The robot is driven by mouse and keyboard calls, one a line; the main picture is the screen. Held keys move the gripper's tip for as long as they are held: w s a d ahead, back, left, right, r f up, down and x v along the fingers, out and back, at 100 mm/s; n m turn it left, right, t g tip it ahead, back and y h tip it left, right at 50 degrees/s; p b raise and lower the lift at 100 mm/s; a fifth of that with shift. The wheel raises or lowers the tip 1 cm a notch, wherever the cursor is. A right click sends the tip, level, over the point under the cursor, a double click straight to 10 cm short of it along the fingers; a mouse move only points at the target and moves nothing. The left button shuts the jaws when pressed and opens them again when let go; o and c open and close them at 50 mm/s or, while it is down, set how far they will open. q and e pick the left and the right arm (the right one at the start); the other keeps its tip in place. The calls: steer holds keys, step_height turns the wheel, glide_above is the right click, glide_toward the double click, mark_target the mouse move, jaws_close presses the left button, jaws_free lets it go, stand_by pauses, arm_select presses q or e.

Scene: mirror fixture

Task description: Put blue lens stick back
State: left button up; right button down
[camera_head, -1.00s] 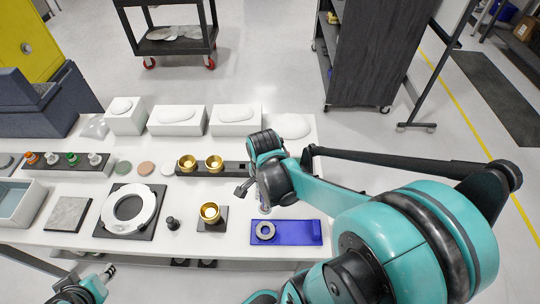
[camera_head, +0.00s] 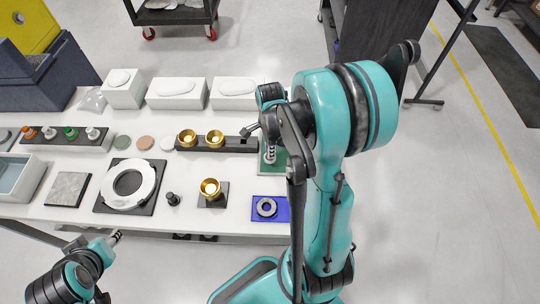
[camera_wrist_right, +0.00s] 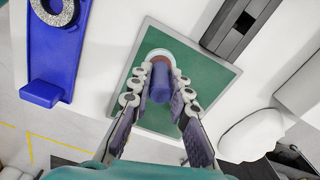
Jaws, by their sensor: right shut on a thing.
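My right gripper (camera_wrist_right: 158,85) is shut on the blue lens stick (camera_wrist_right: 160,84), a dark blue cylinder between the two fingers in the right wrist view. A pale and copper-coloured round end shows at the stick's far end. Behind it is a green mat (camera_wrist_right: 205,72); whether the stick touches the mat cannot be told. In the head view my right gripper (camera_head: 269,139) is at the table's right end, mostly behind my arm, above the green mat (camera_head: 265,168). My left gripper (camera_head: 114,238) is low at the left, off the table's front edge; its fingers are unclear.
A black slotted rack (camera_head: 232,146) holding brass cups (camera_head: 214,137) lies left of the mat. A blue tray (camera_head: 285,212) with a grey ring (camera_head: 266,207) is in front. White blocks (camera_head: 233,92) line the back. A brass cup on a black base (camera_head: 210,188) stands nearby.

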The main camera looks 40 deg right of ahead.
steer(key=shift+f+b, duration=0.45)
steer(key=shift+f, duration=1.45)
steer(key=shift+f, duration=0.2)
steer(key=c, duration=1.4)
jaws_free()
steer(key=shift+r, duration=0.1)
steer(key=shift+c, duration=0.2)
steer(key=shift+r, duration=0.1)
